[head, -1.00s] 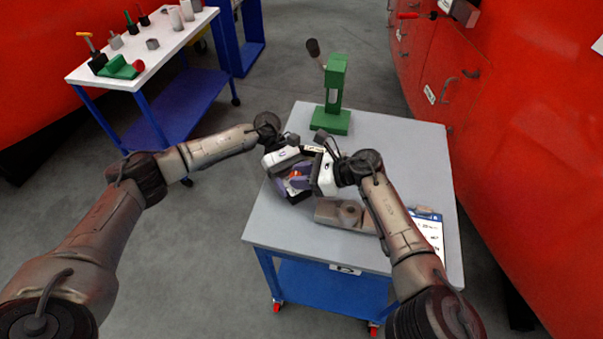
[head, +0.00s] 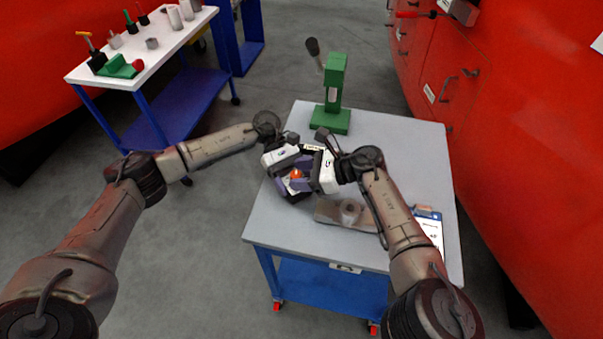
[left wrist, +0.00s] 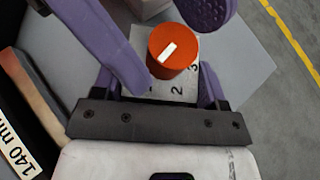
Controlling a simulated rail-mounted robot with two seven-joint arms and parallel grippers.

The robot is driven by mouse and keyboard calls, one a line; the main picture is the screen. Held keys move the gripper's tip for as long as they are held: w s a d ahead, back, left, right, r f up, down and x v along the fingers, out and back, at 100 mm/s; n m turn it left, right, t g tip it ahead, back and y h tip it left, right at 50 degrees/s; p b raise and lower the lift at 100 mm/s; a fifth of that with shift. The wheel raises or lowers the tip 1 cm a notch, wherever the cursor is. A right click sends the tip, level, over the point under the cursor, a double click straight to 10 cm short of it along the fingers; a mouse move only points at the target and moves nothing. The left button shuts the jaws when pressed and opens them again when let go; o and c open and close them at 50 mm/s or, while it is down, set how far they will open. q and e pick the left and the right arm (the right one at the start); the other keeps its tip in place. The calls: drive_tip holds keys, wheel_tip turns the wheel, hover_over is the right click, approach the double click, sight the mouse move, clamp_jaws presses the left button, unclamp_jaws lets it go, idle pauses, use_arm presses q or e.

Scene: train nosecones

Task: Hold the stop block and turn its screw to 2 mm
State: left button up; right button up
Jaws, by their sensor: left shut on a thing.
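The stop block (left wrist: 140,40) is a light grey piece with the numbers 1, 2 and 3 beside a round orange screw knob (left wrist: 173,48). The knob's white mark points to the lower left, roughly toward the 1. My left gripper (left wrist: 158,82) is shut on the block, with purple fingers on either side, and holds it over the table. In the head view the orange knob (head: 296,174) shows between the grippers. My right gripper (head: 306,180) comes from the right; its purple fingers stand apart around the knob, seemingly without gripping it. Most of the block is hidden.
The grey table (head: 400,160) bears a green press (head: 334,95) at the back, a brownish-grey fixture (head: 340,212) in front and a clipboard (head: 432,232) at the right. A white-topped cart (head: 120,50) with tools stands at the left. Red train bodywork (head: 520,150) borders the right.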

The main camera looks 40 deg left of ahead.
drive_tip(key=shift+d, duration=0.1)
drive_tip(key=v, duration=0.8)
idle(0.3)
drive_tip(key=shift+c, duration=0.2)
